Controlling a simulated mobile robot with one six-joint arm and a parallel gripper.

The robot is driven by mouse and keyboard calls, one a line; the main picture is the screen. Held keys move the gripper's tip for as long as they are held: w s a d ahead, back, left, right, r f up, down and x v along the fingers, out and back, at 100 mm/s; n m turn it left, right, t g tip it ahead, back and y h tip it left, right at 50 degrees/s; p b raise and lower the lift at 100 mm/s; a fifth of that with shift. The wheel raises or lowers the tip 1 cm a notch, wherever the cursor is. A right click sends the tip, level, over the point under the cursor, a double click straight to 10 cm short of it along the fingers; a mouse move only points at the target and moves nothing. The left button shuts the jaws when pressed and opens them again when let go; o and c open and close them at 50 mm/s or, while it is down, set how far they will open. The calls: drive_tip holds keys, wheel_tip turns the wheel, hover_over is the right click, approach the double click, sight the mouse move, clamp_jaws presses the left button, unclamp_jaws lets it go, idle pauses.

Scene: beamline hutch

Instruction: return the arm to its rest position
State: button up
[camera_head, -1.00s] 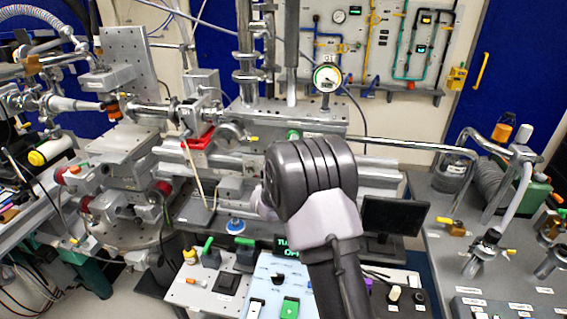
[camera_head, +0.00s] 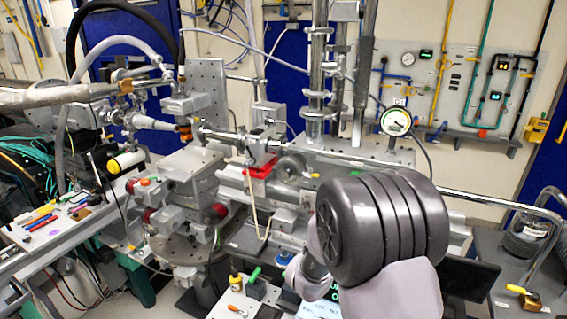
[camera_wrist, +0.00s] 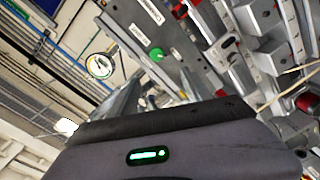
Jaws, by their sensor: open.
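My arm (camera_head: 385,225) rises in the lower right of the head view, with its dark grey rounded joint close to the camera. The joint hides part of the bench behind it. My gripper's fingers are hidden in the head view. In the wrist view the gripper body with a green light fills the bottom, and my gripper (camera_wrist: 155,90) shows two grey fingers set apart, with nothing seen between them. The wrist view is tilted and looks towards the beamline equipment.
A round gauge (camera_head: 396,122) stands behind my arm. A red block (camera_head: 261,170) sits on the central stage. A tool-covered surface (camera_head: 50,222) is at left, and a black monitor (camera_head: 467,278) is right of my arm. A pipe panel (camera_head: 455,75) hangs on the back wall.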

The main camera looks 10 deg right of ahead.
drive_tip(key=s+a+r+m+g+y+b, duration=0.25)
drive_tip(key=s+a+m+y+b, duration=0.25)
drive_tip(key=s+a+y, duration=0.4)
drive_tip(key=s+a+f+m+g+y+b, duration=0.1)
drive_tip(key=s+a+f+g, duration=0.1)
drive_tip(key=s, duration=0.7)
drive_tip(key=s+a+f+m+g+b, duration=0.1)
drive_tip(key=s+a+f+m+g, duration=0.1)
drive_tip(key=s, duration=0.7)
drive_tip(key=s+a+f+m+g+y, duration=0.1)
drive_tip(key=s+a+f+m+g, duration=0.1)
drive_tip(key=s, duration=0.7)
drive_tip(key=shift+s+a+f+y+b, duration=0.3)
drive_tip(key=shift+s+b, duration=0.05)
drive_tip(key=shift+b, duration=0.05)
drive_tip(key=shift+g, duration=0.25)
